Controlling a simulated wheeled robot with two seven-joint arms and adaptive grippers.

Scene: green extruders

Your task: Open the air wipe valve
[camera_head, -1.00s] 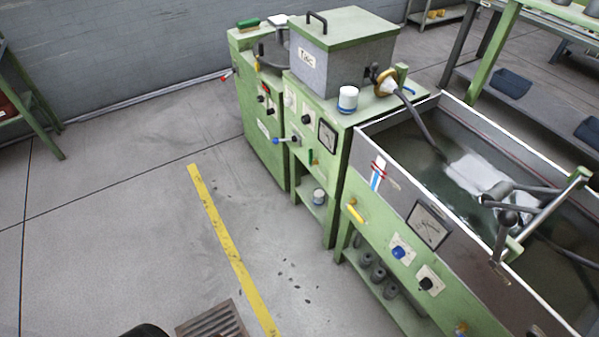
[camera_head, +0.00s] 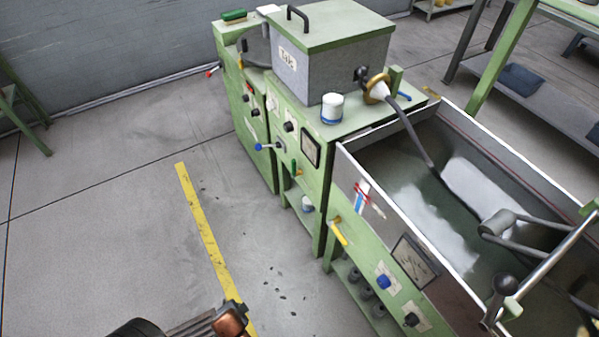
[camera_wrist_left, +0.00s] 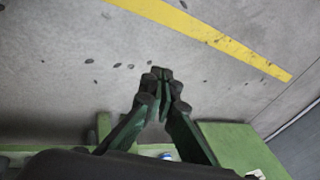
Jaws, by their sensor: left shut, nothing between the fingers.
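In the head view, several small valve levers show on the green machine fronts; I cannot tell which is the air wipe valve. A yellow lever (camera_head: 340,233) is on the front of the water-trough machine. A green lever (camera_head: 294,168) and a blue-tipped lever (camera_head: 265,147) are on the middle cabinet. A red-tipped lever (camera_head: 212,70) sticks out at the far cabinet. My left gripper (camera_wrist_left: 163,75) shows in the left wrist view, fingers together and empty, above the grey floor. It is outside the head view. My right gripper is not in view.
The open trough (camera_head: 345,166) with water and hoses fills the right side. A grey box (camera_head: 325,68) and white cup (camera_head: 332,108) stand on the middle cabinet. A ribbed object with a copper-coloured box (camera_head: 231,319) is at the bottom edge. Floor left of the machines is clear.

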